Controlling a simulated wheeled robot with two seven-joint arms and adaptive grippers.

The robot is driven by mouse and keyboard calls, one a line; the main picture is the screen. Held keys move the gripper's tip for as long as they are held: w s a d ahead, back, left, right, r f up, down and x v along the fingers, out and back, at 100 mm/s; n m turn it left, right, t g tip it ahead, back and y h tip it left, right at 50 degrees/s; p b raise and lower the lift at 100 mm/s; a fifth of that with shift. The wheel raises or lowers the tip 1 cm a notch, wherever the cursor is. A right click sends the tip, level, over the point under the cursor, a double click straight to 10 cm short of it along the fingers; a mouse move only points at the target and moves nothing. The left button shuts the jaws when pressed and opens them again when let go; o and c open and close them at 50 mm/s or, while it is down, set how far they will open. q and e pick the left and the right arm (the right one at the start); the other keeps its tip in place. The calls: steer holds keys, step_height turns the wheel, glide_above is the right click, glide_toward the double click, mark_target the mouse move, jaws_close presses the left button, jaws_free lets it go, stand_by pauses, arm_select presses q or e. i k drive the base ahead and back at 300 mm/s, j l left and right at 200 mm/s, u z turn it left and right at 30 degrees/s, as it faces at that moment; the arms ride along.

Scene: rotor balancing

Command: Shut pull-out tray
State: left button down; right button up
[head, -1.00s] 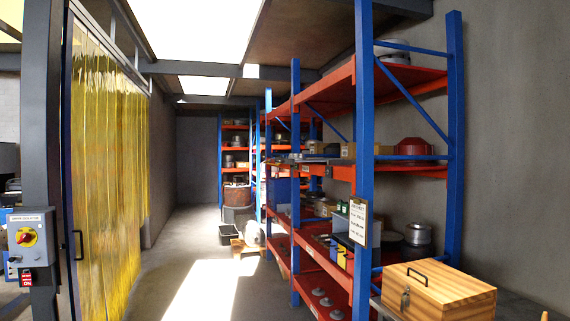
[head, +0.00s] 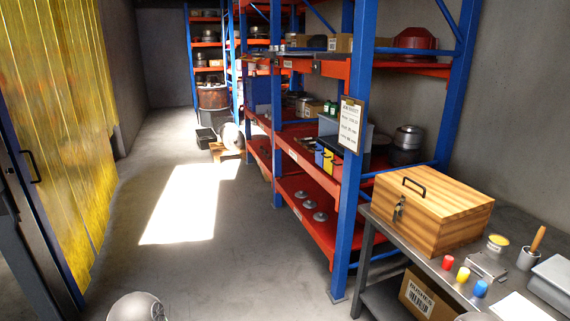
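A flat grey tray (head: 298,53) lies at the level of the upper orange shelf of the near blue-and-orange rack, in the middle of the head view. It seems to stick out past the shelf's front edge, and small boxes behind it partly crowd the view. I cannot tell for certain that it is the pull-out tray, or how far out it stands. Neither of my grippers shows. Rounded grey parts at the bottom edge look like my own arms.
The rack's blue post (head: 351,150) carries a clipboard (head: 350,125). A workbench (head: 400,249) at right holds a wooden box (head: 433,212), coloured pots and a mug. A yellow strip curtain (head: 65,120) hangs at left. The floor (head: 230,265) between is clear.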

mark_target(270, 55)
steer(key=i+j+u, duration=0.25)
steer(key=i, duration=0.75)
steer(key=i+j+u, duration=0.25)
steer(key=i, duration=0.7)
steer(key=l, duration=0.1)
